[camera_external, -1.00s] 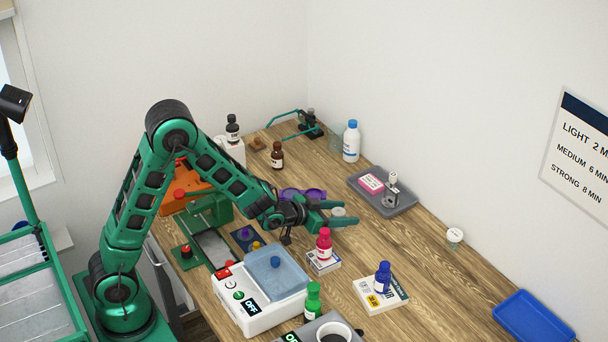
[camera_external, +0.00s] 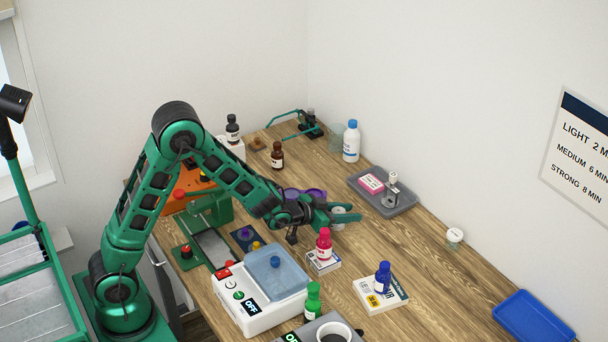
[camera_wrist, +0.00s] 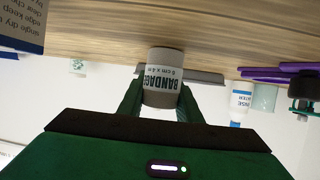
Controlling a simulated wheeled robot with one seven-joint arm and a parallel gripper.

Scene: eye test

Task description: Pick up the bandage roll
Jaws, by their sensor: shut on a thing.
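The bandage roll (camera_wrist: 161,77) is a short grey-white cylinder with a printed "BANDAGE" label, upside down in the wrist view. It sits between the two green fingers of my gripper (camera_wrist: 160,100), which is shut on it. In the external view my gripper (camera_external: 338,216) is low over the middle of the wooden table, and the roll (camera_external: 338,212) shows partly between the fingers. I cannot tell whether the roll touches the table.
A red bottle (camera_external: 324,243) on a small box stands close in front of my gripper. Purple goggles (camera_external: 305,194) lie just behind it. A grey tray (camera_external: 408,204) with a pink box is at the back right.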

